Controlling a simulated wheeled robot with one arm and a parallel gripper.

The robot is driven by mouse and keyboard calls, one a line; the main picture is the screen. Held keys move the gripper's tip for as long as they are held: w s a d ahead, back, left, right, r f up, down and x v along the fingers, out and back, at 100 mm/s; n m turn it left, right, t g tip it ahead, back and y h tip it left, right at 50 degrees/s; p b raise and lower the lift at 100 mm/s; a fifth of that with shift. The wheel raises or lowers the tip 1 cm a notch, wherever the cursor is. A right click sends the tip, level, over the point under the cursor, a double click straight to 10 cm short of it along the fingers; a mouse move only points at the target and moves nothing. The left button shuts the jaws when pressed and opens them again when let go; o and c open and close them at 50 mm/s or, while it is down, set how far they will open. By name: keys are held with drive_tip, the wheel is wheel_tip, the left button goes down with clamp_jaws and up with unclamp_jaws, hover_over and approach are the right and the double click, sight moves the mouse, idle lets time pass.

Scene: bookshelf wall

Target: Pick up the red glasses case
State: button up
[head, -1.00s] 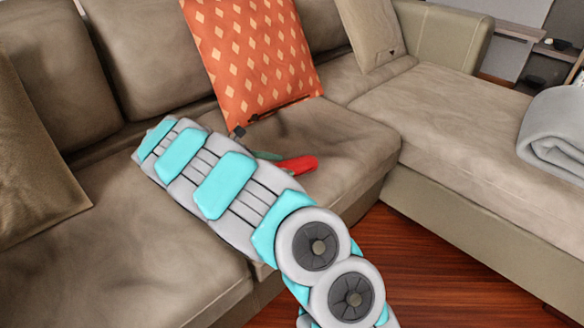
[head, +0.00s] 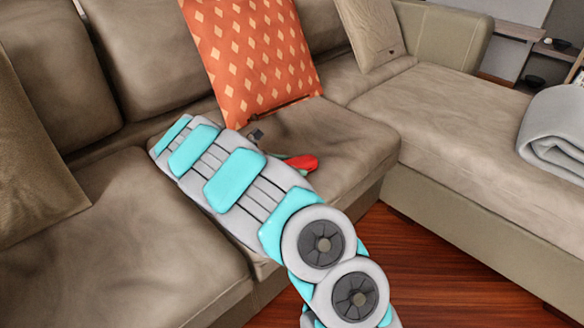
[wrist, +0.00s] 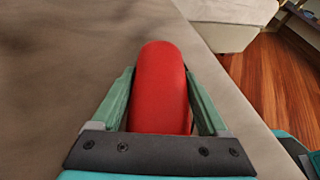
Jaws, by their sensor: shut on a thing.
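The red glasses case (wrist: 160,85) lies lengthwise between the two green fingers of my gripper (wrist: 160,100) in the wrist view. The fingers are shut on its sides, and its rounded far end sticks out past the fingertips. In the head view, the red end of the case (head: 302,162) shows just past my arm, over the sofa seat. My arm hides most of the gripper and the rest of the case there. I cannot tell whether the case still touches the seat.
The brown sofa seat (head: 345,140) spreads around the case. An orange patterned cushion (head: 250,60) leans on the backrest behind it. A grey rolled blanket (head: 560,135) lies on the right section. Wooden floor (head: 400,260) shows in front.

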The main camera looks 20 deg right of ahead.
drive_tip(key=c, duration=0.6)
